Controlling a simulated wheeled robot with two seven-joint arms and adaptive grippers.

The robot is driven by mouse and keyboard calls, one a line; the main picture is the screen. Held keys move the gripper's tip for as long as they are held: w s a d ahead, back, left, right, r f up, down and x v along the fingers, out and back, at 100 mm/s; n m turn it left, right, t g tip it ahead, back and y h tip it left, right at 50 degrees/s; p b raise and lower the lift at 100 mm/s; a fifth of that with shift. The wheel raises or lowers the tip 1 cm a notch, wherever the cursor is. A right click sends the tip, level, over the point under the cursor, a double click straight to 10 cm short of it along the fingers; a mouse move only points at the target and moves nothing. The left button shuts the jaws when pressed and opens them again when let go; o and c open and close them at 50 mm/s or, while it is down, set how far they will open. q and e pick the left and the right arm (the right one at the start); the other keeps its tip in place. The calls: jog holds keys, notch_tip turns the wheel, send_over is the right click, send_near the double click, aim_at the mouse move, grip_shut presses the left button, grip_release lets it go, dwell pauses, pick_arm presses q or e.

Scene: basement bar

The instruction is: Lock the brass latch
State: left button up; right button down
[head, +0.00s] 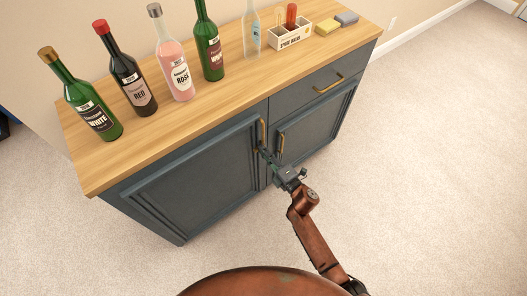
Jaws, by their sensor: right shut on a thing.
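The blue cabinet (213,177) has two lower doors that look closed, each with an upright brass handle: the left door's handle (262,132) and the right door's handle (281,143). My right gripper (265,154) is at the seam between the doors, just below the left door's handle. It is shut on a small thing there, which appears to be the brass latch. The fingers hide the latch, so its position cannot be told. My left gripper is not in view.
On the wooden top (215,112) stand several bottles, including a rosé bottle (179,79), a white crate (290,37) and sponges (328,26). A drawer with a brass handle (328,84) is above the right door. The carpet (420,150) to the right is clear.

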jog(key=c, duration=2)
grip_release()
jog(key=shift+c, duration=0.2)
jog(key=v, duration=0.8)
jog(key=shift+f, duration=0.1)
